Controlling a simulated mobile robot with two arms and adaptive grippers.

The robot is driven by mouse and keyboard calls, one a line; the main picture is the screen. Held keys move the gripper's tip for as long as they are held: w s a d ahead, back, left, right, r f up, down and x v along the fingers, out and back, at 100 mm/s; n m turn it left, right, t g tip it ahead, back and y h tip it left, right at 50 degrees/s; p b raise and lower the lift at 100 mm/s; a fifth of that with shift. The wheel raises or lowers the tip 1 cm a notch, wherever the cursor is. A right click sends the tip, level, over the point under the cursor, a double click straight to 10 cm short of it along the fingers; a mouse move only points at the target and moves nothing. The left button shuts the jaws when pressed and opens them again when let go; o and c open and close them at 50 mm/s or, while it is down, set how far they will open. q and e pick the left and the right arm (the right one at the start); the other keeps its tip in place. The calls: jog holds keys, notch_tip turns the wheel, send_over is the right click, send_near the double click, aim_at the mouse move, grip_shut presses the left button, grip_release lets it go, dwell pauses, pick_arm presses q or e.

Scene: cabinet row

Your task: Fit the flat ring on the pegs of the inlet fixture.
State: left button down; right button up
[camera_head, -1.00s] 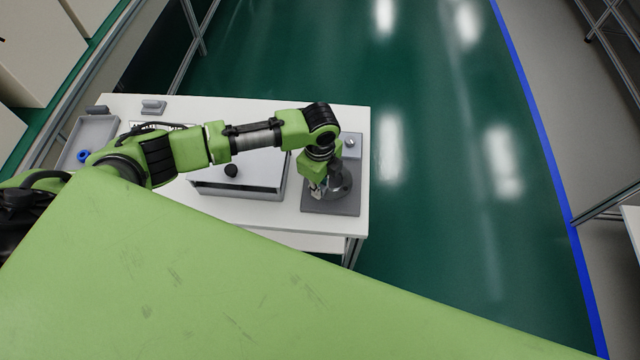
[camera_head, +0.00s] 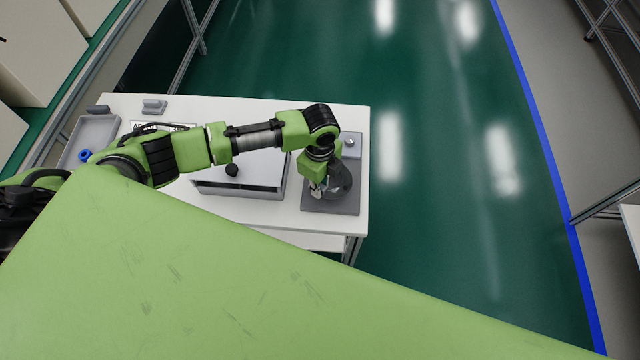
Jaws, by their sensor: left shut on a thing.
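The inlet fixture (camera_head: 346,206) is a grey plate at the right end of the white table, with a dark grey round part (camera_head: 341,180) on it. My left gripper (camera_head: 317,192) points down over the left side of this round part. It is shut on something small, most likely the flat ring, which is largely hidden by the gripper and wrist. I cannot make out the pegs or whether the held piece touches them. My right gripper is not in view.
A grey tray (camera_head: 99,131) with a blue ring (camera_head: 85,155) stands at the table's left end. A small grey block (camera_head: 154,106) stands at the back edge.

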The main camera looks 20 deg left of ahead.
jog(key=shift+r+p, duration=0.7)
jog(key=shift+p, duration=0.05)
dwell(2.1)
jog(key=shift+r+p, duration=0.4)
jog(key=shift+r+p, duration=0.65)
dwell(2.3)
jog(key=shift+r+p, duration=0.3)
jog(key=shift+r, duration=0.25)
dwell(1.3)
